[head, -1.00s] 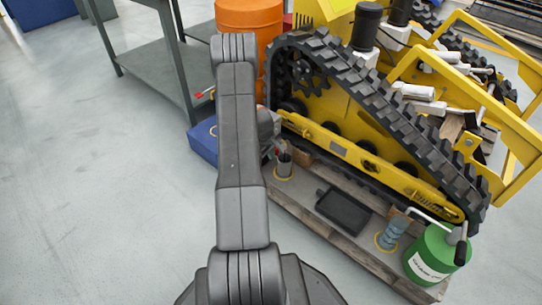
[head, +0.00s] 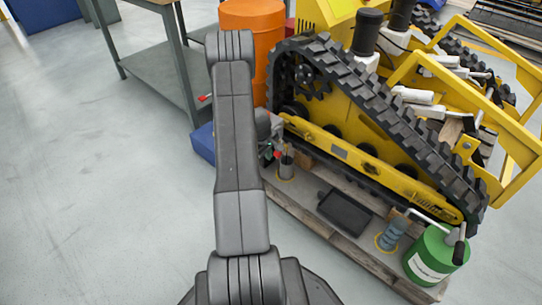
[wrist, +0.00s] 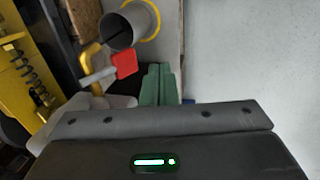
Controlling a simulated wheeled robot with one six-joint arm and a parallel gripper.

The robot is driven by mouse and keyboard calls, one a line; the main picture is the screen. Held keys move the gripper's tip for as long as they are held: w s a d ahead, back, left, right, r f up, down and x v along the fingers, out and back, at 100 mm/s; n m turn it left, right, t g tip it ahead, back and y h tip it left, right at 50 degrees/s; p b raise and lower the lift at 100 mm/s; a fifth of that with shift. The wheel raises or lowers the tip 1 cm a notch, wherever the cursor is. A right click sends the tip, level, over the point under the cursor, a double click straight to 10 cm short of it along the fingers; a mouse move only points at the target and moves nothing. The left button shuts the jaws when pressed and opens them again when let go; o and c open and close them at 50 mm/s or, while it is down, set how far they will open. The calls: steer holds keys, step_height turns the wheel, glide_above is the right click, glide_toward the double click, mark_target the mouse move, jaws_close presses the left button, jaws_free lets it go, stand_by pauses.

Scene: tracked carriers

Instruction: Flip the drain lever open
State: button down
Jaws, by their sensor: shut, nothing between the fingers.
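A lever with a red grip (wrist: 125,64) and a pale shaft (wrist: 97,76) shows in the wrist view, just left of my fingertips. In the head view a small red spot (head: 277,155) beside the track appears to be the same grip. My gripper (wrist: 160,84) has green fingertips held together, with nothing between them. They are close to the right side of the red grip, and a narrow dark gap seems to show between. In the head view my arm mostly hides the gripper. Whether the lever is open or closed, I cannot tell.
A grey open cylinder (wrist: 130,27) stands beyond the lever; it also shows in the head view (head: 286,168). The yellow tracked carrier (head: 340,155) is close on the right. A black tray (head: 343,212) and green canister (head: 430,257) lie nearer. Floor at left is clear.

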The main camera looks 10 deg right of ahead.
steer(key=s+a+r+p, duration=0.1)
steer(key=s+a+r, duration=0.4)
steer(key=a, duration=0.2)
steer(key=shift+s+a+r+p, duration=0.15)
steer(key=shift+s+r+p, duration=0.1)
steer(key=shift+s+p, duration=0.1)
